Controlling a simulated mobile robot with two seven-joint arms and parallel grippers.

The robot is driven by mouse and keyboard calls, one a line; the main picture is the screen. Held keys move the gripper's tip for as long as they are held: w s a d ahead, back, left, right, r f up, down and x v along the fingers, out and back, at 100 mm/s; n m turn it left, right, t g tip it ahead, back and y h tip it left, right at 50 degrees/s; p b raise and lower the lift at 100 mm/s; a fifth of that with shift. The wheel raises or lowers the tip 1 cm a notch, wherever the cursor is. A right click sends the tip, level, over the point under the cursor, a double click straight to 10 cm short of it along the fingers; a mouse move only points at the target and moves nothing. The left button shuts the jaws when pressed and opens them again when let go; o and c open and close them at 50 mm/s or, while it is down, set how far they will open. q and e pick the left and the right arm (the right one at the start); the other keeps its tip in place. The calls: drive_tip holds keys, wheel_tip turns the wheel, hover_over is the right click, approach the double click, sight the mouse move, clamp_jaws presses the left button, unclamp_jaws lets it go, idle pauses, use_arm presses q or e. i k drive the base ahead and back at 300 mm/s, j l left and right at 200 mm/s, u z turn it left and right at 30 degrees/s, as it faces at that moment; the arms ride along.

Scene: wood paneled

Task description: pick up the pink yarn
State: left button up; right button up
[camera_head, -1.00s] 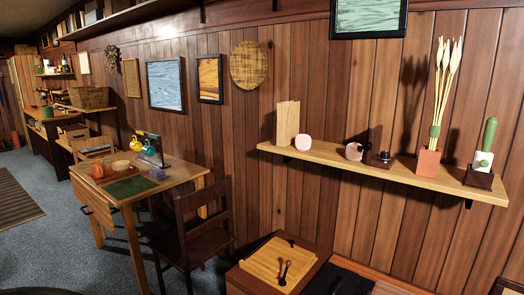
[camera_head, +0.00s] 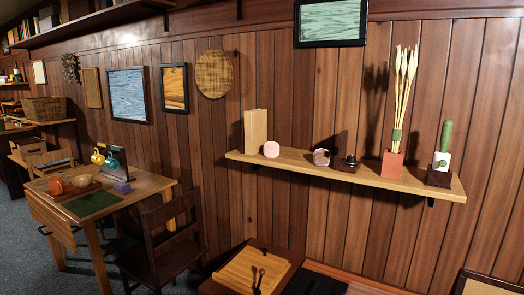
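A small pale pink rounded thing (camera_head: 271,149), which may be the pink yarn, sits on the wall shelf (camera_head: 400,182) next to an upright tan wooden block. A second pinkish thing with a dark part (camera_head: 321,157) sits farther right on the same shelf. It is too small to tell which of them is yarn. Neither of my grippers is in view.
The shelf also holds a dark small pot (camera_head: 347,163), a terracotta vase with pale stems (camera_head: 392,164) and a cactus (camera_head: 442,150). Below are a low cabinet with a wooden board (camera_head: 250,268), a dark chair (camera_head: 165,240) and a table (camera_head: 150,185).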

sight(271, 149)
drive_tip(key=i+l+z, duration=0.35)
drive_tip(key=i+j+z, duration=0.8)
